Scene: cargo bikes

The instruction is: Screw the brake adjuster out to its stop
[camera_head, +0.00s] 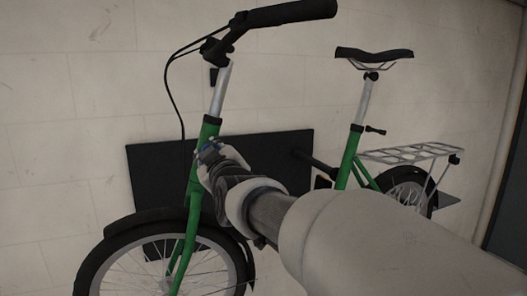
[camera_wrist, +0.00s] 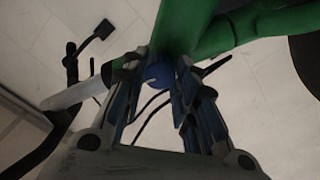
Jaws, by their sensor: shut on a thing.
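The green bike stands in front of me in the head view, with its green head tube (camera_head: 196,190) upright. My gripper (camera_head: 212,160) reaches to this tube from the right. In the wrist view the two dark fingers of my gripper (camera_wrist: 155,82) close around a small round blue part, which I take for the brake adjuster (camera_wrist: 156,73). It sits right by the green frame tube (camera_wrist: 183,28). The fingers hide much of it. In the head view my gripper covers the place, and whether the blue there is the adjuster is unclear.
The black handlebar (camera_head: 290,12) is above my gripper, and a thin black cable (camera_head: 170,85) loops down at its left. The front wheel (camera_head: 120,275) is below. A dark panel (camera_head: 150,175) is behind the bike. The saddle (camera_head: 374,55) and rear rack (camera_head: 405,153) are at the right.

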